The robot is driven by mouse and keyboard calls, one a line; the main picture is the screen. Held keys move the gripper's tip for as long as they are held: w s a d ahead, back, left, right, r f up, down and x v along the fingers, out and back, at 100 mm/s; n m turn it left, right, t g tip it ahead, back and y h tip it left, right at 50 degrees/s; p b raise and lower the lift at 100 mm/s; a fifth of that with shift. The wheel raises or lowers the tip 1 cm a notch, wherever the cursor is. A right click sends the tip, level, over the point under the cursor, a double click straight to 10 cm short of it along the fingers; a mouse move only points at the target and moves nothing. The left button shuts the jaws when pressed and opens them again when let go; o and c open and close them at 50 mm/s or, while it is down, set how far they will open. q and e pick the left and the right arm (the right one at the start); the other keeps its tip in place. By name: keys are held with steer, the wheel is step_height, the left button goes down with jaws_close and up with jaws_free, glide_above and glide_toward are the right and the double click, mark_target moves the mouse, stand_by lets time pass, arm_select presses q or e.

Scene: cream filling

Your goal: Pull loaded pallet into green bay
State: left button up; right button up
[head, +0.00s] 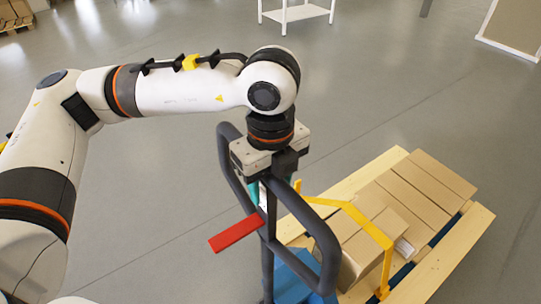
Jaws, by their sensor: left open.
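The loaded pallet (466,246) is light wood and sits at the lower right with several flat cardboard boxes (404,198) on it. A pallet jack with a blue body (296,277), a dark grey loop handle (325,243) and a red lever (236,233) stands at the pallet's left end. My left gripper (268,186) points down over the middle of the handle and is open. It hides part of the handle, and I cannot tell whether its fingers touch it. My right gripper is out of view. No green bay shows.
A white rack (294,14) stands at the back, a board-like panel (513,27) at the upper right, and boxes on a pallet (14,14) at the upper left. Grey floor (400,90) between is clear.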

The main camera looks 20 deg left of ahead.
arm_select(q)
steer(key=shift+f, duration=0.65)
jaws_close()
steer(key=shift+r, duration=0.1)
stand_by(0.8)
steer(key=c, duration=0.7)
jaws_free()
jaws_close()
